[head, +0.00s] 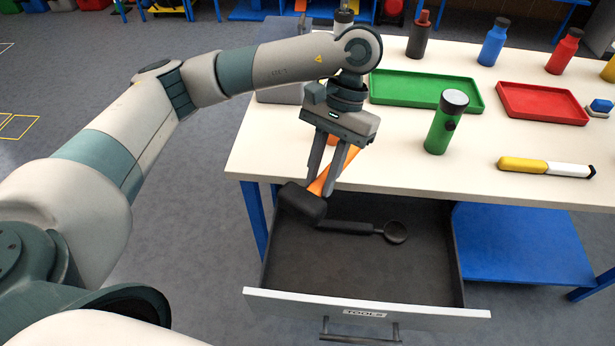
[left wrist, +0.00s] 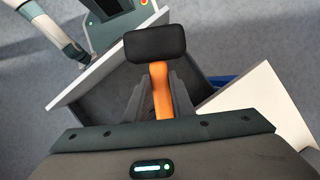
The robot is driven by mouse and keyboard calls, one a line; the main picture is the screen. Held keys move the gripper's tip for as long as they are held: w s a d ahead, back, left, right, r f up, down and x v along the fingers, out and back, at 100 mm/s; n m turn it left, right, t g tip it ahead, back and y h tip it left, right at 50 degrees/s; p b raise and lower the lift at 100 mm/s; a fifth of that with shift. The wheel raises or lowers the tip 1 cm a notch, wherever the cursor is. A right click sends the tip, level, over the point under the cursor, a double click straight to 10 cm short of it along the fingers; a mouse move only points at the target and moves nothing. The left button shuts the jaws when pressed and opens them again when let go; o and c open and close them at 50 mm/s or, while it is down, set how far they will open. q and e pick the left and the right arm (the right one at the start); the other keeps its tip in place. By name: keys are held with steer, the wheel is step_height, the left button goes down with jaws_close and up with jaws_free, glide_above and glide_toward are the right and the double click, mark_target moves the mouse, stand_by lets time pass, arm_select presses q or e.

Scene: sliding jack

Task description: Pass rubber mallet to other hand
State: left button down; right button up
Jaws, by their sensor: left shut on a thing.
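The rubber mallet has a black head (head: 302,201) and an orange handle (head: 343,165). My left gripper (head: 323,190) is shut on the handle, close below the head, and holds the mallet above the open drawer. The mallet is tilted, head toward the drawer front. In the left wrist view the black head (left wrist: 155,44) lies beyond the fingertips and the orange handle (left wrist: 160,92) runs between the fingers. My right gripper (left wrist: 76,52) is small and dark at the upper left of the left wrist view, apart from the mallet; its jaws cannot be made out.
The open drawer (head: 430,262) holds a black spoon-shaped tool (head: 365,229). The white table (head: 390,150) above carries a green bottle (head: 446,122), a green tray (head: 425,92), a red tray (head: 542,103), a yellow-and-white tool (head: 545,168) and several bottles. Floor left of the table is clear.

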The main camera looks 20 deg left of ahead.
arm_select(q)
steer(key=w+d+r+m+t+y, duration=0.1)
steer(key=d+r+m, duration=0.4)
steer(key=d, duration=0.5)
steer(key=shift+w+r+m+y, duration=0.4)
steer(key=shift+w+r+y, duration=0.2)
steer(key=shift+w+r, duration=0.55)
arm_select(e)
steer(key=shift+s+f, duration=0.1)
steer(key=shift+s, duration=0.25)
